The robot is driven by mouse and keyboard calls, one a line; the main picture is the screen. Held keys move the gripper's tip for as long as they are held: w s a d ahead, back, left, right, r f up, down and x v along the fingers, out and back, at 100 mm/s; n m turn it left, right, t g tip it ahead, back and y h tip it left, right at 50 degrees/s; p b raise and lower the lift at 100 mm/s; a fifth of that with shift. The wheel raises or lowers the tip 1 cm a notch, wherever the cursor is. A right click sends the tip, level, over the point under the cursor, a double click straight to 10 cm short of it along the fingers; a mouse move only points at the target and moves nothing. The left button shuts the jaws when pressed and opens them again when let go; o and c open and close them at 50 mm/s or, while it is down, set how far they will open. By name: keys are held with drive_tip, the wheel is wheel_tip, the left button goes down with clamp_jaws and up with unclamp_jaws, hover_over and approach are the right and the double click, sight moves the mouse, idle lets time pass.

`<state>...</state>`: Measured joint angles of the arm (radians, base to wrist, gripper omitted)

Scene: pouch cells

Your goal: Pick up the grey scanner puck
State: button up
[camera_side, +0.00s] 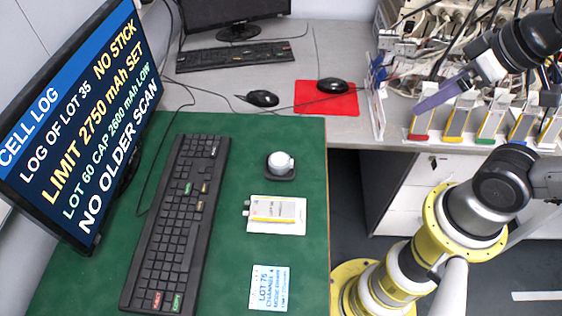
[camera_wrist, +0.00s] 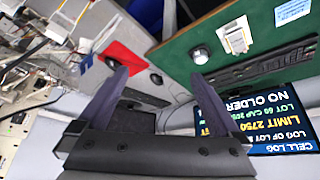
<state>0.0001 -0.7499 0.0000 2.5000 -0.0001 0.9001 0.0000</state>
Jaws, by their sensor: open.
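The grey scanner puck (camera_side: 281,161) is a pale round body on a dark square base. It sits on the green mat (camera_side: 228,150), near the mat's far right part. In the wrist view the puck (camera_wrist: 200,56) shows right of centre, beyond my fingers. My gripper (camera_side: 425,104) is high at the right, in front of the rack of cells and well apart from the puck. Its dark purple fingers also show in the wrist view (camera_wrist: 160,75), spread apart with nothing held between them.
A pouch cell (camera_side: 275,214) and a lot card (camera_side: 269,287) lie nearer on the mat. A keyboard (camera_side: 178,220) and a monitor (camera_side: 80,120) stand left. A red mouse pad (camera_side: 326,97) lies behind. The cell rack (camera_side: 490,120) is close to my gripper. The mat around the puck is clear.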

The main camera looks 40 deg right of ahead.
drive_tip(key=n+g+y, duration=0.2)
drive_tip(key=n+y, duration=0.1)
drive_tip(key=n, duration=0.5)
hover_over(281, 159)
drive_tip(key=s+d, duration=0.1)
drive_tip(key=s, duration=0.2)
wheel_tip(281, 159, down, 19)
drive_tip(key=shift+w+d+x, duration=0.15)
drive_tip(key=shift+x, duration=0.95)
drive_tip(key=shift+w+d+x, duration=0.1)
drive_tip(key=shift+x, duration=1.05)
drive_tip(key=shift+w+d+x, duration=0.15)
drive_tip(key=shift+x, duration=0.95)
drive_tip(key=shift+c, duration=0.3)
